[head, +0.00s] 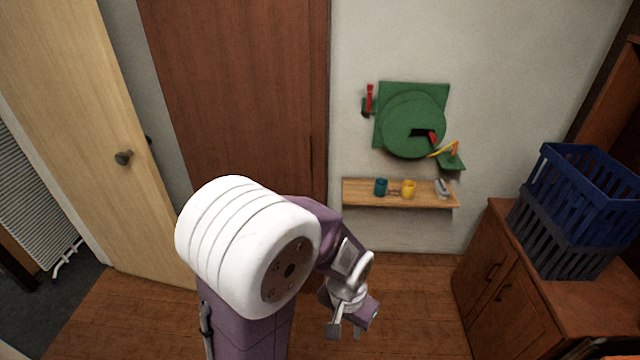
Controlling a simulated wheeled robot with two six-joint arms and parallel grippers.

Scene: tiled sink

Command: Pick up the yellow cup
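The yellow cup (408,189) stands upright on a narrow wooden wall shelf (361,201), near the middle of its length. Its handle is on its left side. A teal cup (381,187) stands just left of it on the same shelf. My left gripper (346,333) is in the lower middle of the head view, well below and in front of the shelf. Its two fingers look spread apart, with nothing between them. It is apart from the yellow cup. My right gripper does not show.
A grey-white object (441,188) lies at the shelf's right end. A green wall piece (409,124) hangs above. Blue (585,190) and dark grey (550,240) crates sit on a wooden cabinet (505,310) at right. The floor (420,310) below the shelf is clear.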

